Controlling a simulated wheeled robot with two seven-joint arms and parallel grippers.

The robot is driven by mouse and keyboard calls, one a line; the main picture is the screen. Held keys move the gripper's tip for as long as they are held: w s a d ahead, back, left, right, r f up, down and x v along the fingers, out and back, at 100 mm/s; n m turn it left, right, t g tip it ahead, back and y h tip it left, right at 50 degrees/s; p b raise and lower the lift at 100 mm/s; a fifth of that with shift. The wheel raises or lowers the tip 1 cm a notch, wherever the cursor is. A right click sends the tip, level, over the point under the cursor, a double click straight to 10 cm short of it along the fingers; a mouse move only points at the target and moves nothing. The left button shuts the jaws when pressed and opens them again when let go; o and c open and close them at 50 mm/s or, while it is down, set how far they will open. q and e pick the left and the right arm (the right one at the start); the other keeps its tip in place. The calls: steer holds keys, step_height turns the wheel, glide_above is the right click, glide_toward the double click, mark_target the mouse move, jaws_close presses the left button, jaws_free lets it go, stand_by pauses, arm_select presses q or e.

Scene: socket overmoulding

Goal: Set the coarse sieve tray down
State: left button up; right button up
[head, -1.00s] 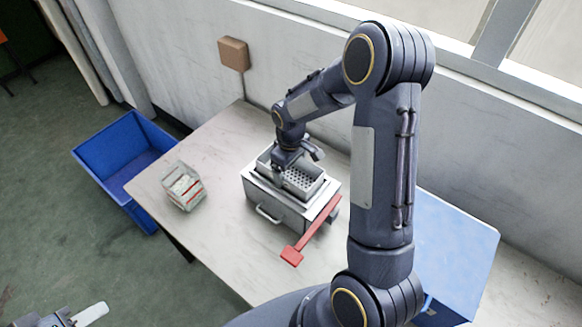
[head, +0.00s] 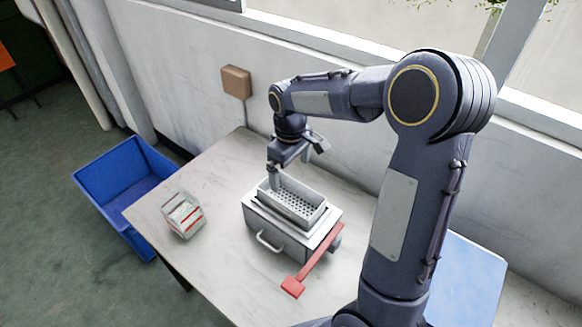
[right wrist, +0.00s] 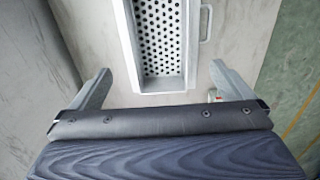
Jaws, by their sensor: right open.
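The coarse sieve tray (head: 290,204), a grey rectangular tray with a perforated floor, rests level on top of a light metal box (head: 272,231) on the table. In the right wrist view the tray (right wrist: 160,45) shows its round holes and pale rim. My right gripper (head: 295,163) is above the tray's far-left end, fingers spread and empty. In the right wrist view its fingers (right wrist: 160,70) stand wide apart on either side of the tray's near end, clear of it. My left gripper is out of view.
The box has a front handle (head: 268,243) and a red lever (head: 314,258) on its right side. A small clear container (head: 183,216) stands to its left. A blue crate (head: 105,187) is beyond the table's left edge. A blue surface (head: 478,272) is at right. The table front is bare.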

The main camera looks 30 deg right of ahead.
steer(key=s+a+r+m+t+y, duration=0.25)
steer(key=s+r, duration=0.45)
steer(key=s, duration=0.4)
steer(key=s+a+m+t+y, duration=0.1)
steer(key=s+a+m+t, duration=0.2)
steer(key=s, duration=0.8)
steer(key=shift+a+f+m, duration=0.3)
steer(key=shift+a+m, duration=0.15)
steer(key=shift+a, duration=0.45)
